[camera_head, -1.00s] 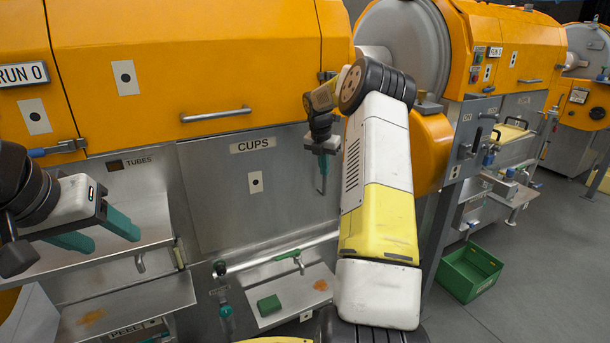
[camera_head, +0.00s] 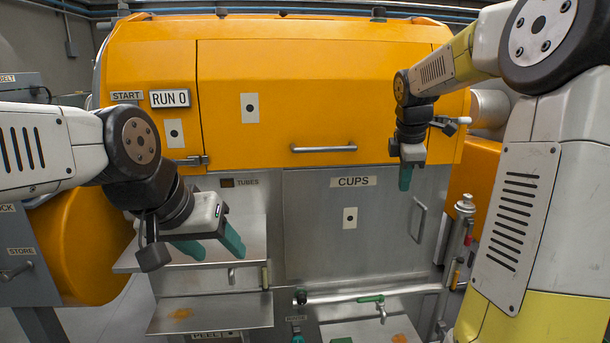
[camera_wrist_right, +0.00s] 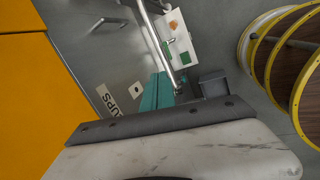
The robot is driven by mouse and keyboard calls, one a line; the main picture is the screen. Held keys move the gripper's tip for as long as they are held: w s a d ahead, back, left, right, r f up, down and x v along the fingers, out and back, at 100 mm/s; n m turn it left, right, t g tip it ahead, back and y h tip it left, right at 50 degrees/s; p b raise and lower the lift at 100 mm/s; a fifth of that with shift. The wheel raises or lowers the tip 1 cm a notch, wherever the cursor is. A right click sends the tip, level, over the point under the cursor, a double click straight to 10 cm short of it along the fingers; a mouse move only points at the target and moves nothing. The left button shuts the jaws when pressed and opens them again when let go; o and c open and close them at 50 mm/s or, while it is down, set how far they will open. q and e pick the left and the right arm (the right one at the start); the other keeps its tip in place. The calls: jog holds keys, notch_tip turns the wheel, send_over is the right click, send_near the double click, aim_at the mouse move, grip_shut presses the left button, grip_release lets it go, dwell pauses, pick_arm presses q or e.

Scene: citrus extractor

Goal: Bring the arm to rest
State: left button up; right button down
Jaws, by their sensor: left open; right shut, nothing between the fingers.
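My left gripper (camera_head: 211,246) is at the left in the head view, open, its two teal fingers apart and empty in front of the shelf below the TUBES label. My right arm comes in from the right edge in the head view. Its gripper (camera_head: 405,179) hangs pointing down, to the right of the CUPS label, in front of the steel panel. Its teal fingers (camera_wrist_right: 156,92) are together in the right wrist view, with nothing between them.
The orange extractor hood (camera_head: 330,95) with a bar handle (camera_head: 323,149) spans the middle. Below it are the steel CUPS panel (camera_head: 320,240), a shelf (camera_head: 255,243) and a horizontal pipe (camera_head: 400,291). Yellow-rimmed round shapes (camera_wrist_right: 258,62) stand at the right in the wrist view.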

jog(key=s+a+m+t+y, duration=0.1)
jog(key=s+a+m, duration=0.2)
jog(key=s+m, duration=0.2)
jog(key=s+a+f+m+y, duration=0.1)
jog(key=s+a+m, duration=0.3)
jog(key=s, duration=0.8)
jog(key=s+a+m+t+y, duration=0.1)
jog(key=s+a+m, duration=0.3)
jog(key=s+m, duration=0.3)
jog(key=shift+s+f+t, duration=0.15)
jog(key=shift+s+t, duration=0.15)
jog(key=shift+s, duration=0.75)
